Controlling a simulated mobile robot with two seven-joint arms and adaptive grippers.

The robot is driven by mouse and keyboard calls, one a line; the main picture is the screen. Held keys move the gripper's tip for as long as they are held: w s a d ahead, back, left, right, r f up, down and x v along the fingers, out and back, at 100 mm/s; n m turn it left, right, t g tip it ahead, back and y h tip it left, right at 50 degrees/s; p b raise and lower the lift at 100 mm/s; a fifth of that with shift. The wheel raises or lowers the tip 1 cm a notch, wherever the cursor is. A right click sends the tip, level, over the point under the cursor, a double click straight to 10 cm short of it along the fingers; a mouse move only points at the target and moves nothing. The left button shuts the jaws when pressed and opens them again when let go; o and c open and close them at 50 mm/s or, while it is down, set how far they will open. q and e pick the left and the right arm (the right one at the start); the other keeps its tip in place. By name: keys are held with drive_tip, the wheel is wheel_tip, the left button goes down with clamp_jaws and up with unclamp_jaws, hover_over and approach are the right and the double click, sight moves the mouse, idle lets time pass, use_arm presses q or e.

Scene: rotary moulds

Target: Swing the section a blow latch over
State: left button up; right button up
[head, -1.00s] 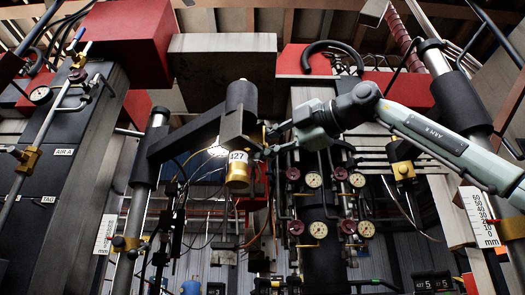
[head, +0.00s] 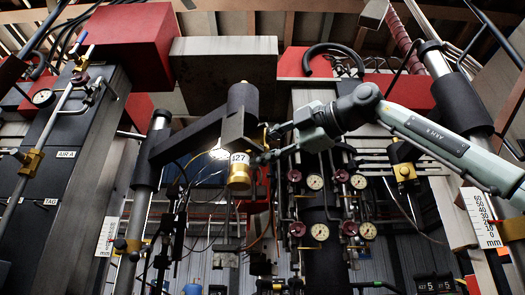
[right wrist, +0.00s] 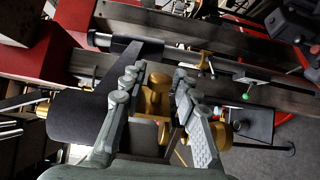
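A dark swing arm (head: 190,139) reaches from the left post to a dark upright cylinder (head: 242,98). My right gripper (head: 268,145) comes in from the right, close beside this head. In the right wrist view my right gripper (right wrist: 158,75) has its two fingers apart, with a brass piece (right wrist: 157,98) showing between them. I cannot tell whether the fingers touch it. No part is clearly marked as the section A blow latch. My left gripper is not in view.
A grey panel with an "AIR A" label (head: 67,154) stands at the left. Several gauges (head: 319,231) and red knobs sit behind and below my right gripper. A post with a millimetre scale (head: 481,216) is at the right. Red blocks (head: 130,40) hang overhead.

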drive_tip(key=v, duration=1.2)
idle(0.3)
